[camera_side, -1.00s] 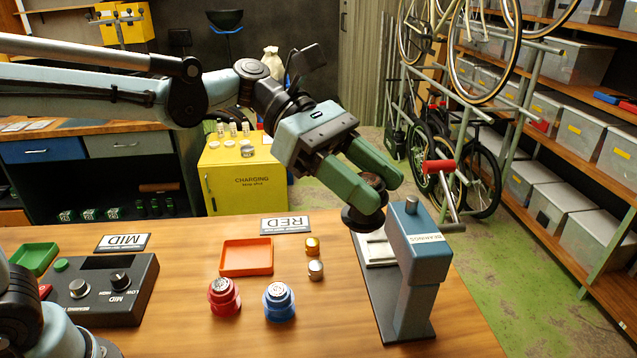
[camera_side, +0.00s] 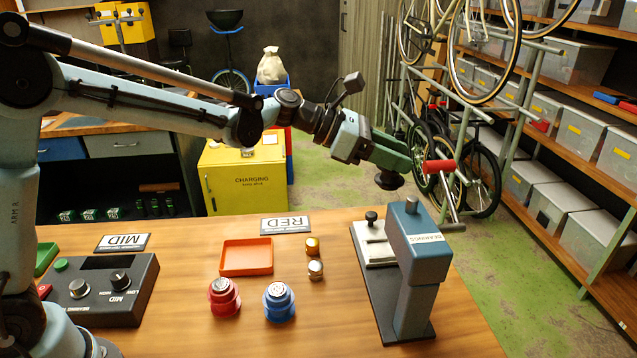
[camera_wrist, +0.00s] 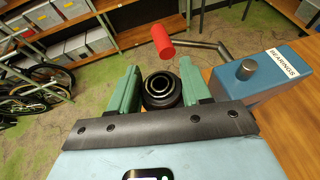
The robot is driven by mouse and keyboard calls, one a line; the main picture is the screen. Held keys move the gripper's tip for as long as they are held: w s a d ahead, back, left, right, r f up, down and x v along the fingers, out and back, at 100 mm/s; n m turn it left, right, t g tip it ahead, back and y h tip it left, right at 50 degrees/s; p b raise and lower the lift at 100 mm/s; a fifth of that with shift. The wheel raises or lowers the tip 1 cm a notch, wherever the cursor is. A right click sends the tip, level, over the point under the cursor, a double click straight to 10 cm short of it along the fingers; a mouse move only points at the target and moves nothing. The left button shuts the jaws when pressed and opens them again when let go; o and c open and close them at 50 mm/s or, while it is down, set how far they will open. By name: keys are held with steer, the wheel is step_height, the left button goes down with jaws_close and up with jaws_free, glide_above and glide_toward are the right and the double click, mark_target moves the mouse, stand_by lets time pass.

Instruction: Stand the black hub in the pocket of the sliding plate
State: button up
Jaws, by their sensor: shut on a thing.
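My gripper (camera_side: 393,165) is shut on the black hub (camera_side: 389,181) and holds it in the air, beyond the back edge of the bench top in the side view. In the wrist view the hub (camera_wrist: 161,90) sits between the two green fingers, its round open end facing the camera. The sliding plate (camera_side: 377,250) is a pale plate with a small dark knob, on the dark base of the blue-grey bearing press (camera_side: 416,240). The hub is above and behind the plate, apart from it. The pocket cannot be made out.
The press has a red-handled lever (camera_side: 439,166) rising near my gripper on its right. A red hub (camera_side: 223,297), a blue hub (camera_side: 279,301), two small metal pieces and an orange tray (camera_side: 246,257) stand left of the press. A control box (camera_side: 103,288) is further left.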

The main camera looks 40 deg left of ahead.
glide_above(380, 250)
step_height(380, 250, down, 15)
steer(key=shift+f, duration=0.2)
stand_by(0.4)
steer(key=shift+f, duration=0.1)
steer(key=o, duration=1.2)
